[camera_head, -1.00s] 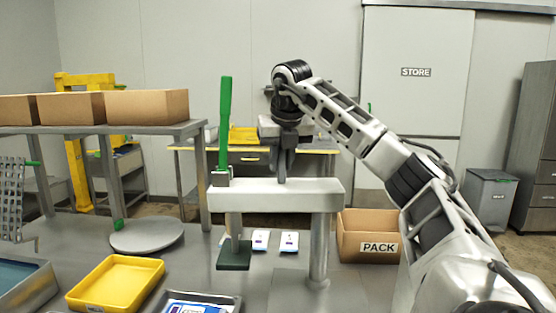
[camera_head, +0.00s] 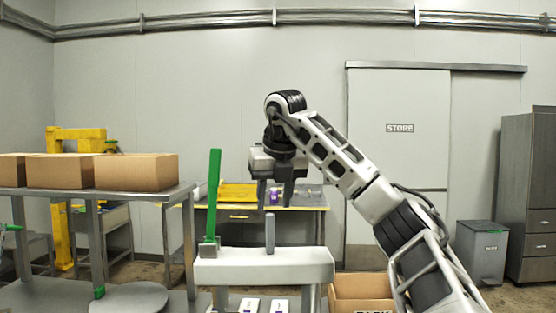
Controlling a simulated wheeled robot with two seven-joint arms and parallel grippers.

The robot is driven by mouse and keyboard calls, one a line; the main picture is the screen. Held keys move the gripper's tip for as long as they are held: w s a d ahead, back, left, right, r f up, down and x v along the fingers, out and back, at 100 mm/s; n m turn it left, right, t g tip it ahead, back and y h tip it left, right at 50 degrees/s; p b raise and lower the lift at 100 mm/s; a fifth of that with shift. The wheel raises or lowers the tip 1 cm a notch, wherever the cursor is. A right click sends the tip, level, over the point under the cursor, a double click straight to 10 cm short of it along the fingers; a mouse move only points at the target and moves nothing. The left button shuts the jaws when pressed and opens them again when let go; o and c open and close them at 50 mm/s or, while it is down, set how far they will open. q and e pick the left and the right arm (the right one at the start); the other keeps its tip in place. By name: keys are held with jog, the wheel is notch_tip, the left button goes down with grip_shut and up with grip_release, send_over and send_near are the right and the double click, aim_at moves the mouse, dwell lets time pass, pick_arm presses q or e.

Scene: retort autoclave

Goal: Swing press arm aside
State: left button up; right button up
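The press arm (camera_head: 225,268) is a pale horizontal beam in the lower middle of the head view. A green lever (camera_head: 214,192) stands upright at its left end. A grey upright peg (camera_head: 270,233) rises from the top of the beam. My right gripper (camera_head: 275,198) is above the beam, fingers pointing down and spread apart. It is open and empty, with its fingertips a little above the peg's top. The lower part of the press is cut off by the frame's bottom edge. My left gripper is not in view.
Cardboard boxes (camera_head: 137,172) stand on a grey shelf at left, above a round grey plate (camera_head: 130,300). White packets (camera_head: 249,305) lie below the beam. An open carton (camera_head: 362,287) is right of the press. A yellow-edged table (camera_head: 300,207) stands behind.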

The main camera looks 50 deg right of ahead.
jog(key=v, duration=0.7)
dwell(0.8)
